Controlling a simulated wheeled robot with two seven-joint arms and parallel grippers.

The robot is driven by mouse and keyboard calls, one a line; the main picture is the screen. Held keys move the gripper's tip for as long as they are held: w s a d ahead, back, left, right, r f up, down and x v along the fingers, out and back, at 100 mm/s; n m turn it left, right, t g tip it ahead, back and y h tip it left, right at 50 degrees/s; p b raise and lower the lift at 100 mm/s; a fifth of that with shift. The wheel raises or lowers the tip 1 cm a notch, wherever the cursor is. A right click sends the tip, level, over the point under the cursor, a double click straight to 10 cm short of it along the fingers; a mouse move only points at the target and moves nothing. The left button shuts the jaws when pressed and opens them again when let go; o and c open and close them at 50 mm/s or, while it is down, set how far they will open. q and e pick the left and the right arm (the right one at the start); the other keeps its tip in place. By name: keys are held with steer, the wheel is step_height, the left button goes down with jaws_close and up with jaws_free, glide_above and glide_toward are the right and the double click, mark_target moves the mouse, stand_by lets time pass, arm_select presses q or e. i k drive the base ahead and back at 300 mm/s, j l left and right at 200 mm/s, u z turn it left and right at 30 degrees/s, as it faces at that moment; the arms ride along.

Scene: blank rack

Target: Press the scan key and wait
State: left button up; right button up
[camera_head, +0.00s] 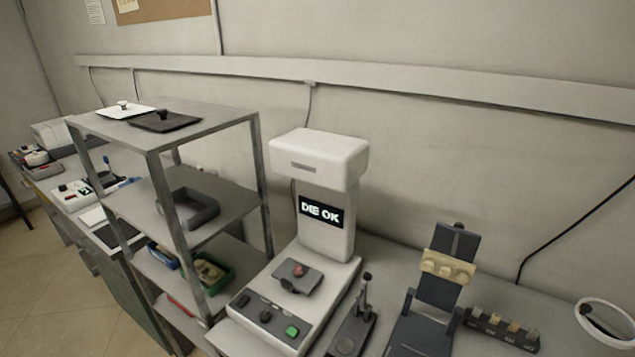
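A white scanner (325,230) stands on the bench at the middle, with an overhanging head. Its dark screen (320,211) reads "DIE OK" in white letters. On its base lies a dark plate (310,283) with a small reddish piece (298,270) on it. A dark key panel at the front edge carries a lit green key (292,331) at the right and dark round keys (266,316) to its left. I cannot read any key labels, so I cannot tell which is the scan key. Neither of my grippers is in view.
A grey shelf rack (262,190) stands left of the scanner, with a white tray (112,112) and a dark tray (178,123) on top. Right of the scanner are a small press (362,310), a dark stand with a cream model (447,266), a sample block (500,329) and a white ring (605,310).

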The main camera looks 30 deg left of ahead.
mark_target(292, 332)
steer(key=u, duration=1.45)
